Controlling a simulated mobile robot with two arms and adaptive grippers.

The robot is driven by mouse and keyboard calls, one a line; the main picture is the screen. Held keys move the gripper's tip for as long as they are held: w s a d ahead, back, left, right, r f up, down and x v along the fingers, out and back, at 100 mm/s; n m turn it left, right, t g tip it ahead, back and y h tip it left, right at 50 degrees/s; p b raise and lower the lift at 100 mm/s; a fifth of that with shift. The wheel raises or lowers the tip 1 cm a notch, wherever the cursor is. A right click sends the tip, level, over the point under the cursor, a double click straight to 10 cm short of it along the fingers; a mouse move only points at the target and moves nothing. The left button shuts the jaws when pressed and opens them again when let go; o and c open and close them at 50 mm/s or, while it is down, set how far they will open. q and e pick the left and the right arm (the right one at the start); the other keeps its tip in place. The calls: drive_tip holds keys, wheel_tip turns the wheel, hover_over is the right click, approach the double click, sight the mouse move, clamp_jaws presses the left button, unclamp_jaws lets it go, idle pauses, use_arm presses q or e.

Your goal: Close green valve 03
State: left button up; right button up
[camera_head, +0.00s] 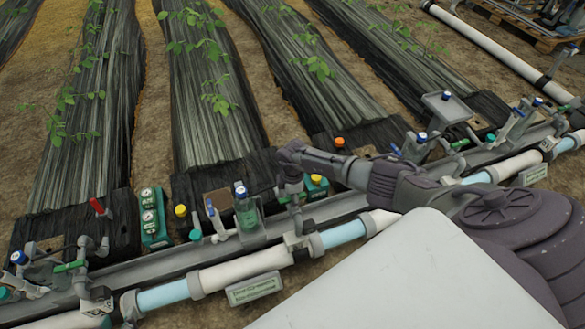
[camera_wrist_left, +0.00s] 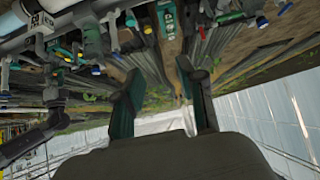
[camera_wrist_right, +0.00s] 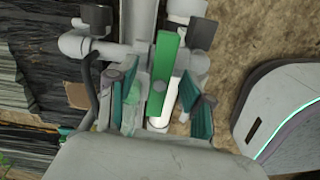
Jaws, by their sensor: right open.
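In the right wrist view a green valve handle (camera_wrist_right: 163,75) lies lengthwise ahead of my right gripper (camera_wrist_right: 163,98). Its near end is between the two spread fingers, and I see no clear contact. In the head view my right arm reaches in from the right, and the right gripper (camera_head: 290,178) points down over the pipe manifold; the handle there is mostly hidden by it. Other green handles show at the left (camera_head: 70,266) and right (camera_head: 460,143). No number 03 is legible. My left gripper (camera_wrist_left: 162,85) is open and empty in its wrist view, and is not in the head view.
Grey and white pipes (camera_head: 240,271) with a label plate (camera_head: 254,289) run across the front. Plant rows (camera_head: 205,90) lie behind.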

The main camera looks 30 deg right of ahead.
wheel_tip(320, 180, up, 2)
drive_tip(key=shift+p, duration=0.9)
use_arm(q)
drive_tip(key=s+a+f+g+y+p, duration=0.1)
drive_tip(key=s+a+f+g+p, duration=0.2)
drive_tip(key=s+g, duration=0.45)
use_arm(e)
wheel_tip(320, 180, up, 3)
drive_tip(key=shift+f, duration=0.1)
wheel_tip(320, 180, up, 2)
drive_tip(key=shift+r+p, duration=0.15)
drive_tip(key=shift+p, duration=1.1)
use_arm(q)
wheel_tip(320, 180, down, 18)
drive_tip(key=s+p, duration=0.2)
drive_tip(key=s, duration=0.1)
drive_tip(key=shift+f+t, duration=0.15)
drive_tip(key=shift+t, duration=0.3)
use_arm(e)
wheel_tip(320, 180, up, 2)
drive_tip(key=shift+r, duration=0.15)
